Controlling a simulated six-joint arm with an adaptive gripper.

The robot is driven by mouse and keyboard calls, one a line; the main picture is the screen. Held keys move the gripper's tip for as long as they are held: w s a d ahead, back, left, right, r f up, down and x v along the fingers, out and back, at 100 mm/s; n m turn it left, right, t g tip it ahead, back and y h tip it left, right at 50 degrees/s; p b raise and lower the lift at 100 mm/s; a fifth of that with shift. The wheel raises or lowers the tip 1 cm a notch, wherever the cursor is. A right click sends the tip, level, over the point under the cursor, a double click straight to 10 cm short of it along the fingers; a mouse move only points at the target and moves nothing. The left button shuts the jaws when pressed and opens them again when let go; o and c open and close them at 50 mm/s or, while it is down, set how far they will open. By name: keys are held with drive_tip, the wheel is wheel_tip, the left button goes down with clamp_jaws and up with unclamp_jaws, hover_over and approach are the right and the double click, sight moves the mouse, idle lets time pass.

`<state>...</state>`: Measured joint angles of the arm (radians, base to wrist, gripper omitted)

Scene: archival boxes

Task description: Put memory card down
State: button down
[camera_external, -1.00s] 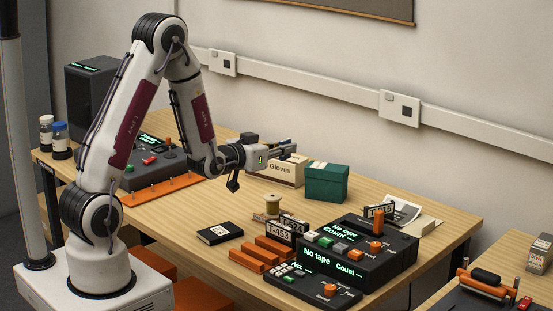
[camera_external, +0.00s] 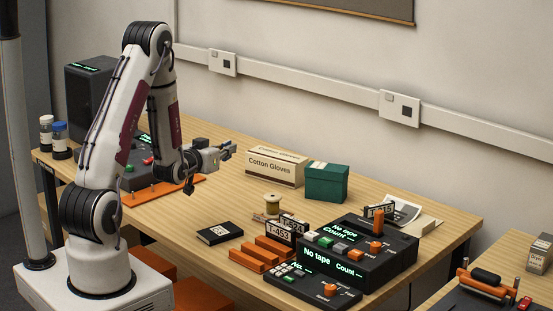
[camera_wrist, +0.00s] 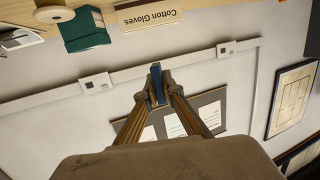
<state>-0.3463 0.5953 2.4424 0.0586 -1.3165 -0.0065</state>
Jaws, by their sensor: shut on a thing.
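My gripper (camera_external: 229,150) is held level above the table, to the left of the cotton gloves box and apart from it. In the wrist view, my gripper (camera_wrist: 157,80) is shut on a small thin blue piece (camera_wrist: 156,84), which looks to be the memory card. The card stands edge-on between the fingertips and touches nothing else that I can see. In the external view the card is too small to tell from the fingers.
A cotton gloves box (camera_external: 277,167) and a green box (camera_external: 326,182) stand at the back. A black case (camera_external: 220,233), a spool (camera_external: 272,206), orange racks (camera_external: 262,254) and dark consoles (camera_external: 345,258) crowd the front right. Bare wood (camera_external: 225,202) lies left of the spool.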

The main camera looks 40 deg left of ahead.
drive_tip(key=s+a+f+y, duration=0.1)
drive_tip(key=s+a+f, duration=0.3)
drive_tip(key=s+a, duration=0.3)
drive_tip(key=s+a+f, duration=0.3)
drive_tip(key=s+a, duration=0.2)
drive_tip(key=a, duration=0.4)
drive_tip(key=r+m+h, duration=0.1)
drive_tip(key=m+h, duration=0.2)
drive_tip(key=h, duration=0.3)
hover_over(167, 219)
drive_tip(key=shift+t, duration=0.4)
drive_tip(key=shift+f, duration=2.85)
drive_tip(key=shift+f, duration=0.1)
drive_tip(key=shift+f, duration=1.8)
drive_tip(key=shift+f, duration=0.15)
